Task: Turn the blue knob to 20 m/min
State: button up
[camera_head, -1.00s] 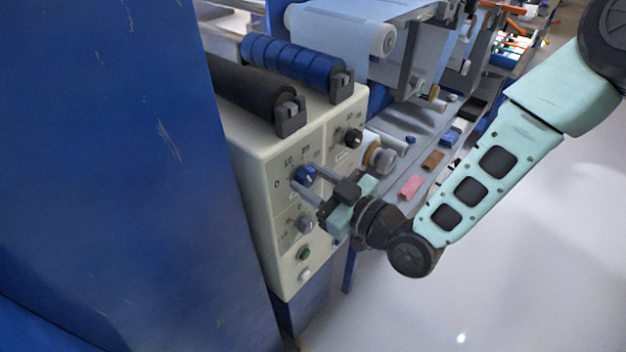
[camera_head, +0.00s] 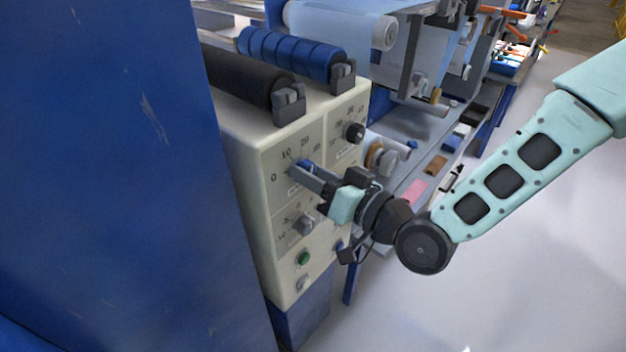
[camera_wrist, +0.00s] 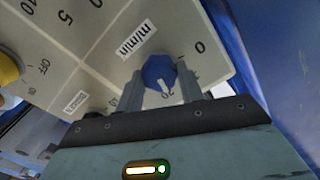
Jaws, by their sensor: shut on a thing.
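The blue knob (camera_head: 304,165) sits on the upper left dial of the cream control panel (camera_head: 262,195). My gripper (camera_head: 302,171) reaches it from the right, its fingers shut on the knob. In the wrist view the knob (camera_wrist: 159,69) shows between the two fingertips (camera_wrist: 159,84), one on each side. Its white pointer line points down in that view, toward the gripper body.
A black knob (camera_head: 354,131) is at the upper right of the panel and a grey knob (camera_head: 303,224) below. A green button (camera_head: 302,258) sits lower. Black (camera_head: 243,76) and blue (camera_head: 290,53) rollers lie on top. A large blue wall (camera_head: 110,170) stands close on the left.

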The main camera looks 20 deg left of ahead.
jog(key=shift+f+m+b, duration=0.1)
jog(key=shift+m+b, duration=0.2)
jog(key=shift+m, duration=0.6)
jog(key=o, duration=1)
jog(key=p+v, duration=0.8)
jog(key=v, duration=0.9)
jog(key=shift+d, duration=0.25)
